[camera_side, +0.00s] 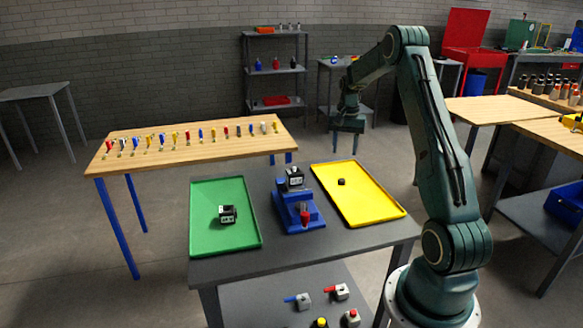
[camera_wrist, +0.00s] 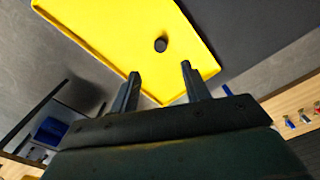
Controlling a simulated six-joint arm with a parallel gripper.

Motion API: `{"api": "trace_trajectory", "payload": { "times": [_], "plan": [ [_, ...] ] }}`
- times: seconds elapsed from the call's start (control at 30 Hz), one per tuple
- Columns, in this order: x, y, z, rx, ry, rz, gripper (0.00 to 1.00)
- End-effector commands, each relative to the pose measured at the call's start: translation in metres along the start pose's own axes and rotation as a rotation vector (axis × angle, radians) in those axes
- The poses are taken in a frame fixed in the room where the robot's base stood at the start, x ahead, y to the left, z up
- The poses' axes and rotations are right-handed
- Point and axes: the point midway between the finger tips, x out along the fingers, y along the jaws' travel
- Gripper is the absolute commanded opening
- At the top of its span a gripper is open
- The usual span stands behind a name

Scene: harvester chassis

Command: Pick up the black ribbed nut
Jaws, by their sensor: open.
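The black ribbed nut (camera_side: 341,182) is a small dark cylinder on the yellow tray (camera_side: 372,207), toward the tray's far end in the side view. In the wrist view the nut (camera_wrist: 160,44) lies on the yellow tray (camera_wrist: 105,28), beyond my fingertips and between their lines. My gripper (camera_side: 347,128) is open and empty, raised above and behind the tray's far edge. Its two fingers (camera_wrist: 160,70) show spread apart in the wrist view. Nothing touches the nut except the tray. Its ribs are too small to make out.
A green tray (camera_side: 248,237) with another dark block (camera_side: 227,214) lies further left. A wooden table (camera_side: 190,147) with a row of coloured tools stands behind. Space above the nut is clear.

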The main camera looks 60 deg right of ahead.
Motion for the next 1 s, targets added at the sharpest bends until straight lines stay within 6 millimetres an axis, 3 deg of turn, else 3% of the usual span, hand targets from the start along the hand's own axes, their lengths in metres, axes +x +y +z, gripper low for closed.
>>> {"api": "trace_trajectory", "payload": {
  "times": [0.4, 0.8, 1.0],
  "plan": [
    [0.058, 0.000, 0.000, -0.001, -0.002, 0.001, 0.47],
    [0.068, 0.000, 0.000, -0.001, -0.001, 0.000, 0.47],
    [0.084, 0.001, 0.001, -0.001, -0.003, 0.001, 0.47]
  ]
}}
